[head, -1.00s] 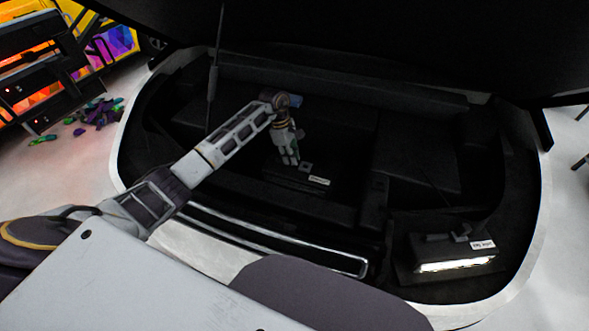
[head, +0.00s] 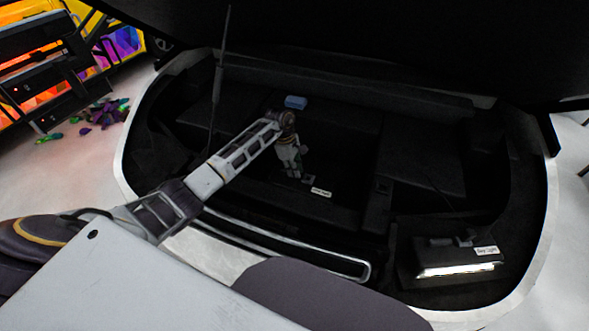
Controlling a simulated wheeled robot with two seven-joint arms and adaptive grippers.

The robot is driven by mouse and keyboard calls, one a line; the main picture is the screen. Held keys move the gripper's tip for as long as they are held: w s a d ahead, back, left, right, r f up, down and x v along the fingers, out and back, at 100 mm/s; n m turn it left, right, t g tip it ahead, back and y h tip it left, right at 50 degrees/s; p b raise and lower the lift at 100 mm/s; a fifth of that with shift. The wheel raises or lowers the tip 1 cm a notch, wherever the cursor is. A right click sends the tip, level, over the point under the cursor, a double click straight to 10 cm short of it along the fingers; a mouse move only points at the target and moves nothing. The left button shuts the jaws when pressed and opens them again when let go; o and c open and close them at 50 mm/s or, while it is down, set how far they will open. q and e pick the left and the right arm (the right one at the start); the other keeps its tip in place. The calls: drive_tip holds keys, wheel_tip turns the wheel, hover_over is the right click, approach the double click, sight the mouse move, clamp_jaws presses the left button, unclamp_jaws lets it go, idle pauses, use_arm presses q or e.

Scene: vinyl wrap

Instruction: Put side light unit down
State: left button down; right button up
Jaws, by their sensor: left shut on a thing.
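The side light unit is a dark box with a small white label (head: 321,192). It sits low in the middle of the dark trunk-like compartment in the head view, and its outline blends into the black floor. My left gripper (head: 296,176) reaches down from above and is shut on the unit, just left of the label. I cannot tell whether the unit's underside touches the floor. My right gripper is not in view.
A second dark unit with a lit white strip (head: 458,270) and a label rests in the right corner. A small blue block (head: 295,102) lies behind my wrist. A silver-edged sill (head: 270,245) borders the front. A thin dark rod (head: 218,85) stands at left.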

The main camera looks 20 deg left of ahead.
use_arm(q)
drive_tip(key=shift+w+f, duration=0.1)
drive_tip(key=shift+f, duration=1.65)
drive_tip(key=c, duration=1.5)
unclamp_jaws()
drive_tip(key=shift+f, duration=0.1)
drive_tip(key=shift+o, duration=0.2)
drive_tip(key=v, duration=1.2)
